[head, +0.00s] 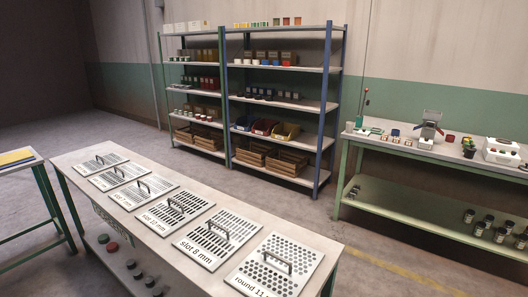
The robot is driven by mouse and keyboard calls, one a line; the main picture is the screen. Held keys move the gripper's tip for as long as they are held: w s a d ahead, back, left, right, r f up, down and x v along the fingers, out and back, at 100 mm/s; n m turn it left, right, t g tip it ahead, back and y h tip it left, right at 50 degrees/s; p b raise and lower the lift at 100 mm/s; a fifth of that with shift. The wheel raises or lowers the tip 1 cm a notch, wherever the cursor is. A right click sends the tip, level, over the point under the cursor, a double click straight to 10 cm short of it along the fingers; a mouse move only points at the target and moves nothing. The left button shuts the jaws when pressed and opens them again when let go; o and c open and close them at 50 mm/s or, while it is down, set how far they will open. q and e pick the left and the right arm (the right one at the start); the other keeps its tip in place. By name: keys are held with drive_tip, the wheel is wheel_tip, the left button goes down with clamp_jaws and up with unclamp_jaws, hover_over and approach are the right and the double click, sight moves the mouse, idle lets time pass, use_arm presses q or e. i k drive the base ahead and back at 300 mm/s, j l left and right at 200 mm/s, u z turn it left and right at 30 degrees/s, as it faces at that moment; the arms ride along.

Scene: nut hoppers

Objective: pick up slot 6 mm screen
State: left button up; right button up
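Several flat pale screens with dark holes and black bar handles lie in a row on the long bench (325,246). The nearest, at the right end, has round holes and a label starting "round 11" (262,270). Left of it lies a slotted screen labelled "slot 8 mm" (205,249). The label of the screen beyond it (160,216) starts with "slot", but I cannot read its number surely. Labels on the farther screens (127,199), (107,183) and (87,168) are too small to read, so I cannot tell which is the slot 6 mm screen. Neither gripper is in view.
A table with a yellow top (15,157) stands at left. Shelving (325,110) with bins stands behind. A green workbench (400,150) with small items stands at right. Open floor lies between.

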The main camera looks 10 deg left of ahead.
sight(91, 167)
drive_tip(key=i+l+z, duration=0.15)
drive_tip(key=l, duration=0.25)
drive_tip(key=i+l+z, duration=0.15)
drive_tip(key=l, duration=0.25)
drive_tip(key=i+l+z, duration=0.15)
drive_tip(key=l, duration=0.2)
drive_tip(key=i+l+z, duration=0.2)
drive_tip(key=i+l, duration=0.2)
drive_tip(key=i+l+z, duration=0.2)
drive_tip(key=i, duration=0.35)
drive_tip(key=i+u, duration=0.25)
drive_tip(key=i, duration=0.2)
drive_tip(key=i+l+u, duration=0.1)
drive_tip(key=i+u, duration=0.15)
drive_tip(key=i, duration=0.2)
drive_tip(key=i+l+u, duration=0.25)
drive_tip(key=i, duration=0.2)
drive_tip(key=i+j+u, duration=0.15)
drive_tip(key=i+u, duration=0.95)
drive_tip(key=i+j+u, duration=0.1)
drive_tip(key=i+u, duration=0.35)
drive_tip(key=i, duration=0.2)
drive_tip(key=i+l+u, duration=0.15)
drive_tip(key=i+u, duration=0.25)
drive_tip(key=i, duration=0.2)
drive_tip(key=i+l+u, duration=0.2)
drive_tip(key=i, duration=1.3)
